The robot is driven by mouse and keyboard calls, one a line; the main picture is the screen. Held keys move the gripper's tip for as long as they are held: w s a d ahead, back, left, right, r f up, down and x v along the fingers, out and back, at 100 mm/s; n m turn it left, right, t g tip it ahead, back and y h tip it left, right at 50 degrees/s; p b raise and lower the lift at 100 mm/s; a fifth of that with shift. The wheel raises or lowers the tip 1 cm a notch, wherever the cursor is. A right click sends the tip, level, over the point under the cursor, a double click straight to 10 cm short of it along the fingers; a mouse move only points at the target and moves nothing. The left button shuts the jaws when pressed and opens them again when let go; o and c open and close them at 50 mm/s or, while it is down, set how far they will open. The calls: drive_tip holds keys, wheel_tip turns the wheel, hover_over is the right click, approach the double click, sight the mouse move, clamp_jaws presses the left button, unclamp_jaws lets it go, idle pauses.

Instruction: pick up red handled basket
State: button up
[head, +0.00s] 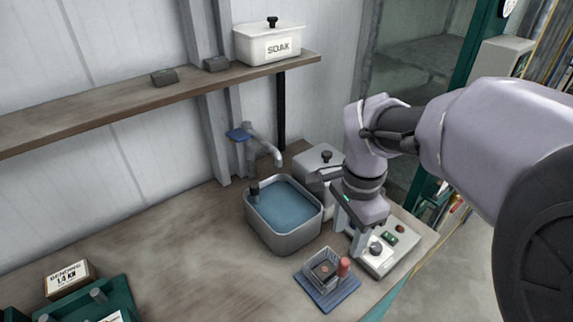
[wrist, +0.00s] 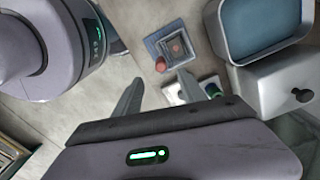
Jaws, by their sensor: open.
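The small wire basket (head: 322,268) sits on a blue mat (head: 332,292) near the front of the bench, with its red handle (head: 343,267) upright on its right side. My gripper (head: 349,235) is open and empty, above and a little behind the basket, apart from it. In the wrist view, the basket (wrist: 175,46) lies beyond my two spread fingers (wrist: 158,88). Its red handle (wrist: 160,64) shows ahead of the gap between the fingertips. A small dark item lies inside the basket.
A grey tub of blue liquid (head: 283,215) stands left of my gripper, with a tap behind it. A lidded white box (head: 318,165) and a white device with knobs (head: 385,250) stand close by. The left middle of the bench (head: 175,250) is clear.

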sight(344, 262)
drive_tip(key=f+b, duration=0.1)
drive_tip(key=f, duration=0.2)
drive_tip(key=f+b, duration=0.2)
drive_tip(key=f, duration=0.2)
drive_tip(key=f+b, duration=0.1)
drive_tip(key=f, duration=0.2)
drive_tip(key=shift+d+f, duration=0.3)
drive_tip(key=shift+f, duration=0.1)
wheel_tip(344, 262, down, 5)
drive_tip(key=b, duration=0.3)
drive_tip(key=shift+w+f, duration=0.15)
drive_tip(key=shift+f, duration=0.05)
drive_tip(key=shift+r, duration=0.15)
drive_tip(key=shift+c, duration=0.9)
clamp_jaws()
